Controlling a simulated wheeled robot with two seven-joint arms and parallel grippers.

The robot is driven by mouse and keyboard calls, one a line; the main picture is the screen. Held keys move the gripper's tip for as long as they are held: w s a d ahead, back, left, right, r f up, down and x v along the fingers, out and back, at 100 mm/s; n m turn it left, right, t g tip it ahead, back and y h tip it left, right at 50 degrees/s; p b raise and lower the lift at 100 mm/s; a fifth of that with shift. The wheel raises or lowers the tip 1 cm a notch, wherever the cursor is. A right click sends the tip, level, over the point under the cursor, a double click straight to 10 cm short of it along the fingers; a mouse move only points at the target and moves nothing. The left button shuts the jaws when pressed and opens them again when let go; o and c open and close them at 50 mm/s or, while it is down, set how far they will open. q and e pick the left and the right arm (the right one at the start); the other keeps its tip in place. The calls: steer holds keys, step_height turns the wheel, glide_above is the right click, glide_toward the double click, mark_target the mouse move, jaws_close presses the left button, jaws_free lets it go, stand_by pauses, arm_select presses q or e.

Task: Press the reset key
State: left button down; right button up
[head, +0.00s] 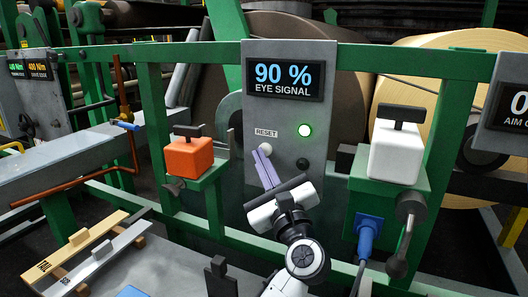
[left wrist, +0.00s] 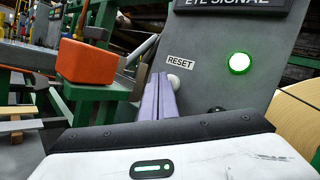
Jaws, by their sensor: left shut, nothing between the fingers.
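The reset key is a white round knob (head: 267,147) under the "RESET" label on the grey panel (head: 290,190). My left gripper (head: 261,152) is shut and empty, with its purple fingers pointing up at the panel. Its fingertips are at or just below the key in the head view and partly overlap it. In the left wrist view the key (left wrist: 174,80) shows just right of the fingertips (left wrist: 159,77). I cannot tell whether they touch. My right gripper is not in view.
A display (head: 283,78) above the key reads "90 % EYE SIGNAL". A green lamp (head: 304,130) glows right of the key. An orange box (head: 189,156) and a white box (head: 396,150) stand on green brackets either side. A green rail crosses below.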

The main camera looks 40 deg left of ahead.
arm_select(q)
steer(key=shift+s+d, duration=0.1)
steer(key=shift+s, duration=0.3)
steer(key=shift+s, duration=0.1)
